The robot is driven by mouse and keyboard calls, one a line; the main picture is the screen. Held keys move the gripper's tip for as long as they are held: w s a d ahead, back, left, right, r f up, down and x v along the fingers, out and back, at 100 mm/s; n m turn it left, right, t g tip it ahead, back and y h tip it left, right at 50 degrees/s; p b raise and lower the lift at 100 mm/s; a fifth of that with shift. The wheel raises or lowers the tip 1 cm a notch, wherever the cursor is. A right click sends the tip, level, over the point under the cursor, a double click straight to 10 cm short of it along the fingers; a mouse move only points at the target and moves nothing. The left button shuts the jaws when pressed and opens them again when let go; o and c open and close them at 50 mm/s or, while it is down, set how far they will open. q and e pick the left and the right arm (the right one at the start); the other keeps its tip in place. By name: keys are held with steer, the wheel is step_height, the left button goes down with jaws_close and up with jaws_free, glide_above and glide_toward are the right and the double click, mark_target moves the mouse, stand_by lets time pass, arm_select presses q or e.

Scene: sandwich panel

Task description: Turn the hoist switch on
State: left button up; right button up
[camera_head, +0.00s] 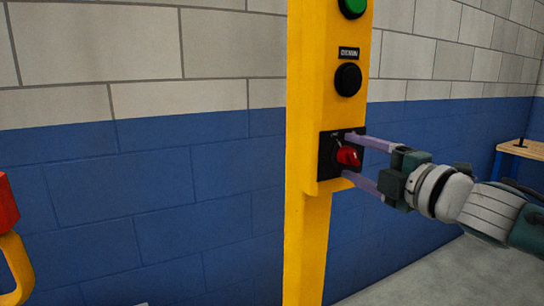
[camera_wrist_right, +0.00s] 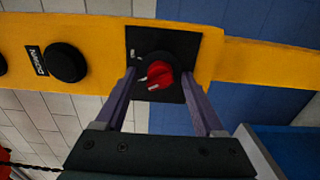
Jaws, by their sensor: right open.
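The hoist switch is a red rotary knob (camera_head: 348,156) on a black square plate (camera_head: 326,160), low on the yellow panel (camera_head: 306,120). My right gripper (camera_head: 354,155) comes in from the right with its two purple fingers apart, one above and one below the knob. In the right wrist view the knob (camera_wrist_right: 160,75) shows between the open fingertips (camera_wrist_right: 160,80), with its white mark pointing to the lower left. I cannot tell whether the fingers touch the knob. My left gripper is not in view.
Above the switch are a black button (camera_head: 348,79) labelled DOWN and a green button (camera_head: 352,6). A blue and white block wall (camera_head: 150,190) stands behind the panel. A red and yellow object (camera_head: 10,230) is at the left edge. A wooden-topped table (camera_head: 524,149) stands at the right.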

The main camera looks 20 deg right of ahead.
steer(key=shift+c, duration=0.3)
steer(key=c, duration=0.8)
jaws_close()
steer(key=shift+m, duration=0.4)
steer(key=m+p, duration=0.1)
steer(key=m, duration=0.1)
steer(key=shift+r+m, duration=0.1)
steer(key=shift+m, duration=0.3)
steer(key=m+p, duration=0.1)
steer(key=m, duration=0.1)
steer(key=shift+m, duration=0.4)
steer(key=m+p, duration=0.1)
steer(key=m, duration=0.3)
steer(key=shift+m+p, duration=0.4)
steer(key=shift+m, duration=0.4)
